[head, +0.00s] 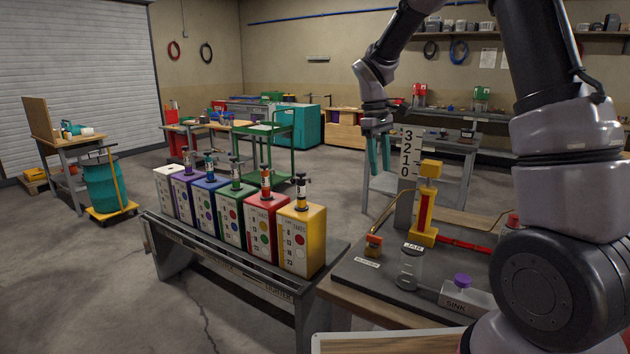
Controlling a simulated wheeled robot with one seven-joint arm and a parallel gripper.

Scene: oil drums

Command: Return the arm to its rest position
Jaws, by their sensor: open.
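My arm rises from the right side of the head view and bends over at the top. My gripper (378,156) hangs from it, fingers pointing down, with two teal fingers apart and nothing between them. It is in the air, above and to the left of the bench with the scale board, and to the right of the row of coloured drums. My upper arm hides part of the right side of the room.
Several coloured drums, the nearest one yellow (302,240), stand on a low rack (215,262). The right bench (350,290) carries a numbered scale (408,155), a yellow pump (426,205), a glass jar (411,262) and a sink box (466,296). Open floor lies left.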

